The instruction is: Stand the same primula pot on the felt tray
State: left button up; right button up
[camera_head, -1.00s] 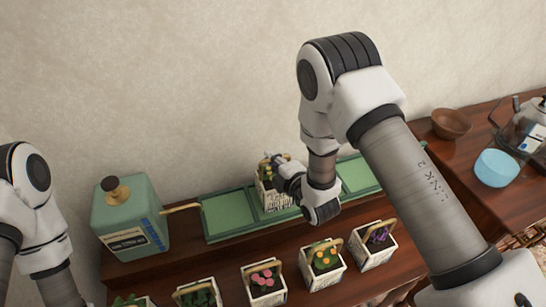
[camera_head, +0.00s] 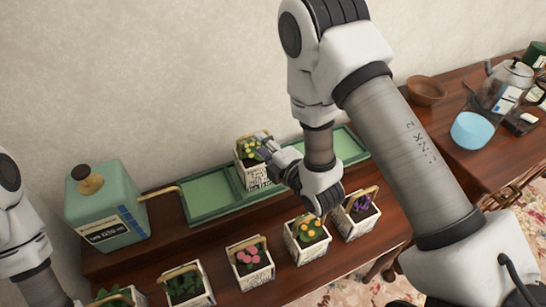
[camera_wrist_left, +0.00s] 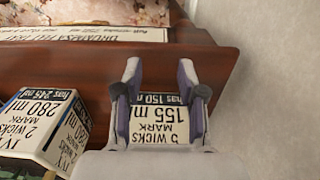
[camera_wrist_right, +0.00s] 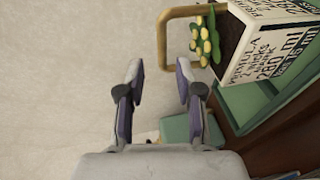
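The primula pot (camera_head: 257,176), a white labelled pot with yellow flowers and a looped wooden handle, stands upright on the middle of the green felt tray (camera_head: 208,190). My right gripper (camera_head: 264,148) is close by its upper right side in the head view. In the right wrist view the right gripper (camera_wrist_right: 160,80) has its fingers apart with nothing between them; the pot (camera_wrist_right: 262,50) and its handle are beyond them, to the upper right. My left gripper (camera_wrist_left: 160,78) has its fingers apart; a labelled white surface shows between them, and I cannot tell whether they touch it.
A row of flower pots stands in front of the tray, including a pink-flowered one (camera_head: 250,262) and an orange-flowered one (camera_head: 307,238). A green canister (camera_head: 108,212) with a long spout is left of the tray. A bowl (camera_head: 426,91) and kettle (camera_head: 507,88) are at right.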

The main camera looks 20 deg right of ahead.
pick_arm(q)
jog(key=shift+f+b, duration=0.3)
jog(key=shift+f, duration=0.4)
jog(key=shift+r+p, duration=0.75)
jog(key=shift+r, duration=0.05)
pick_arm(e)
jog(key=v, duration=0.5)
jog(key=shift+s+d, duration=0.1)
jog(key=shift+s, duration=0.15)
